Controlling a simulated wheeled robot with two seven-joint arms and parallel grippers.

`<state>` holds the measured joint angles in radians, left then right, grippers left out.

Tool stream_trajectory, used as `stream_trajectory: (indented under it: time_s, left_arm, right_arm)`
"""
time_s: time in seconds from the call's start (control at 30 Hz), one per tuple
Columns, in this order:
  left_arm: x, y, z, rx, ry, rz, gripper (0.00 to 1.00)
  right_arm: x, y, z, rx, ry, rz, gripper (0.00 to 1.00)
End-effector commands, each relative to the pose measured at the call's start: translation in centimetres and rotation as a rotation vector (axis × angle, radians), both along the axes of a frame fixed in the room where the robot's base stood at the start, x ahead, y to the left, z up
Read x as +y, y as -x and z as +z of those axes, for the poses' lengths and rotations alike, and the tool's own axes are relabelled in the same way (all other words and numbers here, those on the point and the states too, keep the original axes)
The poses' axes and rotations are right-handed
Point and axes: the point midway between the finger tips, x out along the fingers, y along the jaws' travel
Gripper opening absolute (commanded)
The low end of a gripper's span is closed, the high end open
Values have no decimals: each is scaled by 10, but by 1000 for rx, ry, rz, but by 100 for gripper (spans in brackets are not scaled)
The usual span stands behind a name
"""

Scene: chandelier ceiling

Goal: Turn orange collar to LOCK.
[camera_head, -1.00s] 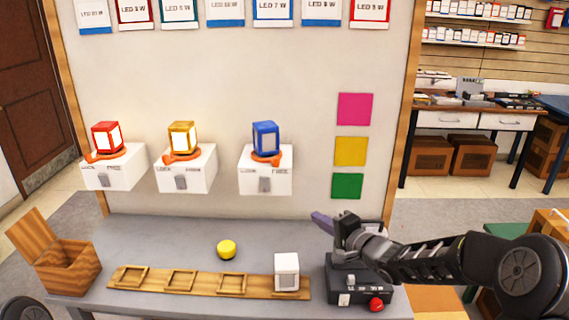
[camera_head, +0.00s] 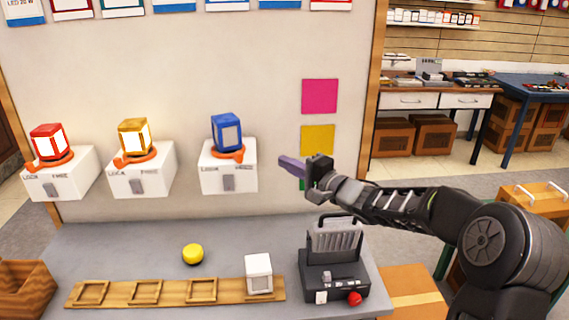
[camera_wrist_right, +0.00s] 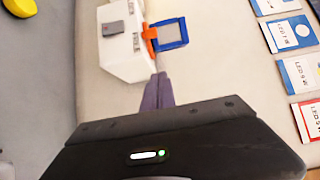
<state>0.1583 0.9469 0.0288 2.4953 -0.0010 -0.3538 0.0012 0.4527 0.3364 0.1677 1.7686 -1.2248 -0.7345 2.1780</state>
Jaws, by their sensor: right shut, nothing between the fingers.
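Three white boxes on the wall panel carry lamps with orange collars: red lamp (camera_head: 48,141), yellow lamp (camera_head: 135,137) and blue lamp (camera_head: 227,132). The collar tabs under red and yellow point left, toward LOCK. The blue lamp's orange collar (camera_head: 228,154) sits on its white box (camera_head: 229,179); its tab seems to point right, toward FREE. My right gripper (camera_head: 284,163) is shut and empty, right of this box and apart from it. In the right wrist view its purple fingertips (camera_wrist_right: 159,79) point toward that collar (camera_wrist_right: 150,37). My left gripper is out of view.
Below is a grey bench (camera_head: 130,245) with a yellow ball (camera_head: 193,254), a wooden strip of square frames (camera_head: 146,291), a white block (camera_head: 258,274), a black device (camera_head: 335,270) and a wooden box (camera_head: 22,285). Coloured squares hang behind my right gripper, including a pink one (camera_head: 320,96).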

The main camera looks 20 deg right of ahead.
Motion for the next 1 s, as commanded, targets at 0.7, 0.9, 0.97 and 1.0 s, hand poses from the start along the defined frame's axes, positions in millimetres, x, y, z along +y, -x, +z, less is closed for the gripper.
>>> stream_trajectory:
  time_s: [0.7, 0.9, 0.97, 1.0]
  left_arm:
    - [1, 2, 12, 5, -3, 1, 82]
    - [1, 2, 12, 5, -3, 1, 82]
    - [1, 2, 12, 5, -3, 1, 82]
    - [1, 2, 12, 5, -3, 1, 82]
  right_arm:
    - [70, -65, 0, 0, 0, 1, 0]
    - [73, -65, 0, 0, -1, -1, 0]
    - [73, -65, 0, 0, -1, -1, 0]
    - [73, -65, 0, 0, -1, -1, 0]
